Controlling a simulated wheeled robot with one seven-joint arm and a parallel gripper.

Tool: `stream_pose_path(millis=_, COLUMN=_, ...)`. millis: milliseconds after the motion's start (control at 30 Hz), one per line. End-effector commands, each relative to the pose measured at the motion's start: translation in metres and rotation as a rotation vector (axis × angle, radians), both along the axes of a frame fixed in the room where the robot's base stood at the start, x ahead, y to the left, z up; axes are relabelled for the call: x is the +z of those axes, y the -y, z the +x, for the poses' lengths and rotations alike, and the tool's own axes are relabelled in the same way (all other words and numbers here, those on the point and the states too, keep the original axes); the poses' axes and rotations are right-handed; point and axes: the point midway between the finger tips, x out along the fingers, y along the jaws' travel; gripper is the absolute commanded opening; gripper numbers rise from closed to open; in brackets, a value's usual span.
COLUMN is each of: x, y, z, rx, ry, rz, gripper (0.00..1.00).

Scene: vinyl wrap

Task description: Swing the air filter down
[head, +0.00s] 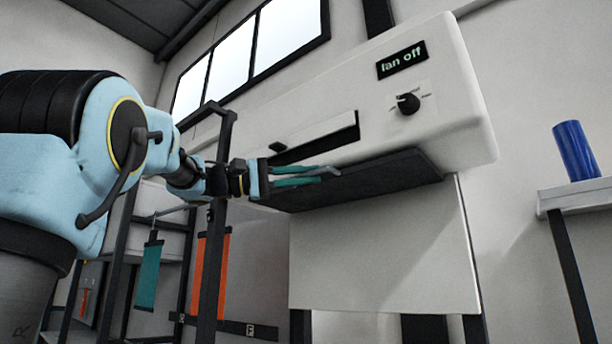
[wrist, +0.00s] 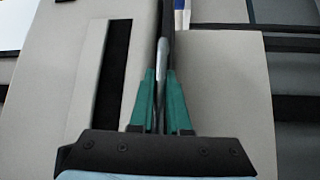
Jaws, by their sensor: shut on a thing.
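The air filter (head: 365,180) is a dark flat panel under the white fan unit (head: 450,95). In the head view it lies roughly along the unit's underside, slightly tilted. In the wrist view it shows edge-on as a thin dark strip (wrist: 168,18). My gripper (head: 330,172) reaches in from the left, at the filter's near edge. The exact contact at the tips is hard to see.
The unit has a dark slot (head: 320,140), a black knob (head: 408,103) and a "fan off" display (head: 402,60). A pale panel (head: 385,250) stands below it. A blue cylinder (head: 575,150) stands on a shelf (head: 580,196) at right. Teal and orange sheets (head: 150,275) hang at left.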

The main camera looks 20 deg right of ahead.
Motion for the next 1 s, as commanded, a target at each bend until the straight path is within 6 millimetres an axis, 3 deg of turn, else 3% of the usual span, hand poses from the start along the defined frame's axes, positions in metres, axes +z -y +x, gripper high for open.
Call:
stream_pose_path(millis=367, x=-0.011, y=0.0, z=0.001, rx=0.001, ry=0.011, rz=-0.02, gripper=0.0)
stream_pose_path(millis=1000, x=-0.079, y=0.007, z=0.005, rx=0.0, ry=0.152, rz=-0.278, gripper=0.0)
